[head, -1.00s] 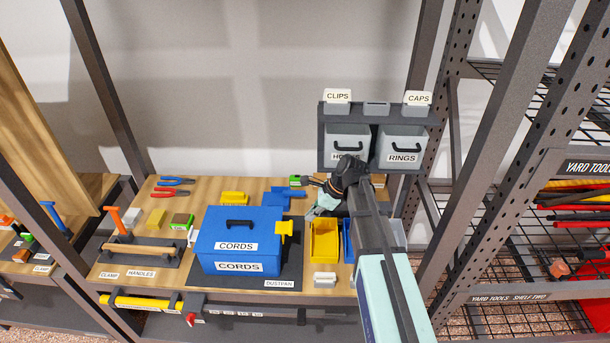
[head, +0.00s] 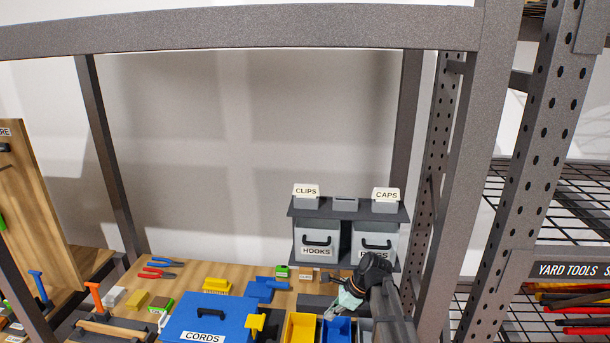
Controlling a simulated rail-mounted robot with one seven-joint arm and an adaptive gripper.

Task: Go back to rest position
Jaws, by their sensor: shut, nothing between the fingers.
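My arm comes up from the bottom right. The fingertips are small and partly blend with dark things behind them.
The grey bin rack (head: 346,215) has HOOKS (head: 318,245) and RINGS (head: 373,245) drawers; my wrist partly covers RINGS. A blue CORDS box (head: 190,320), yellow bin (head: 303,328) and blue bin (head: 338,331) are on the workbench (head: 205,270). A steel upright (head: 465,170) stands right of my arm.

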